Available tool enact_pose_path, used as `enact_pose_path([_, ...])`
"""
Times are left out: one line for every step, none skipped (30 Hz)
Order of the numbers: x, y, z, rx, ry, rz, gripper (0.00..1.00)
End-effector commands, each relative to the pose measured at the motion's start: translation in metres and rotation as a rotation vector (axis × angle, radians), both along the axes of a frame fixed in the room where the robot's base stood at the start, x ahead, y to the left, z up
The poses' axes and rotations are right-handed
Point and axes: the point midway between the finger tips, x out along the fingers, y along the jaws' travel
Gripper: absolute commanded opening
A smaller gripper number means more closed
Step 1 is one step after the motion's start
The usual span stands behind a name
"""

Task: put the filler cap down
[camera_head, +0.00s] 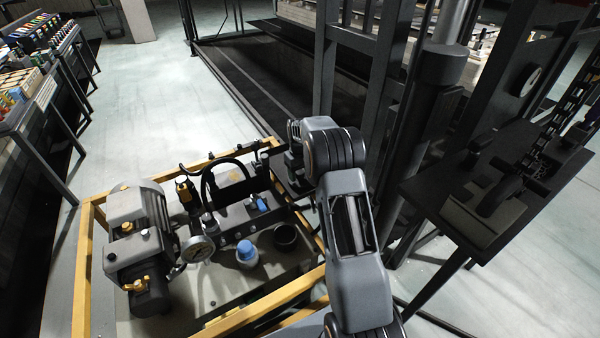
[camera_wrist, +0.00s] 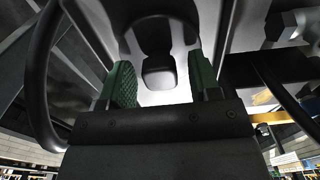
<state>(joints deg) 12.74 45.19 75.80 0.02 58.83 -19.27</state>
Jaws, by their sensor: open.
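My gripper (camera_wrist: 162,82) shows in the wrist view with its two green-padded fingers spread apart. A dark rounded thing (camera_wrist: 160,35) with a lighter block below it shows beyond and between the fingers; I cannot tell whether it is the filler cap or whether anything touches the pads. In the head view my arm reaches over the right rear of the yellow-framed unit, and its wrist hides most of my gripper. A blue-topped fitting (camera_head: 247,251) and a black round cup-like part (camera_head: 286,236) stand on the unit. I cannot tell for sure which thing is the filler cap.
The unit carries a grey motor (camera_head: 138,212), a pressure gauge (camera_head: 197,248) and a black hose loop (camera_head: 208,180). Its yellow frame (camera_head: 84,270) runs around it. Dark steel posts (camera_head: 325,60) stand close behind my arm. A dark stand (camera_head: 480,200) is at right.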

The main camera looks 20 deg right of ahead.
Motion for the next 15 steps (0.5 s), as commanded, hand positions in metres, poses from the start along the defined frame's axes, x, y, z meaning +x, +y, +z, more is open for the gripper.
enact_pose_path([0.000, 0.000, 0.000, 0.000, 0.000, 0.000, 0.57])
enact_pose_path([0.000, 0.000, 0.000, 0.000, 0.000, 0.000, 0.57])
enact_pose_path([0.000, 0.000, 0.001, 0.000, 0.000, 0.000, 0.57])
enact_pose_path([0.000, 0.000, 0.002, 0.000, -0.001, 0.000, 0.57])
enact_pose_path([0.000, 0.000, 0.004, 0.000, -0.001, 0.000, 0.57])
enact_pose_path([0.000, 0.000, 0.008, -0.001, -0.002, 0.000, 0.57])
enact_pose_path([0.000, 0.000, 0.012, -0.001, -0.002, 0.000, 0.57])
enact_pose_path([0.000, 0.000, 0.016, -0.001, -0.002, 0.000, 0.57])
enact_pose_path([0.000, 0.000, 0.023, -0.001, -0.003, 0.000, 0.57])
enact_pose_path([0.000, 0.000, 0.029, -0.001, -0.003, 0.000, 0.57])
enact_pose_path([0.000, 0.000, 0.035, -0.001, -0.003, 0.000, 0.57])
enact_pose_path([0.000, 0.000, 0.043, -0.001, -0.002, 0.000, 0.57])
enact_pose_path([0.000, 0.000, 0.049, -0.001, -0.003, 0.000, 0.57])
enact_pose_path([0.000, 0.000, 0.055, -0.001, -0.004, 0.000, 0.57])
enact_pose_path([0.000, 0.000, 0.063, -0.001, -0.003, 0.000, 0.57])
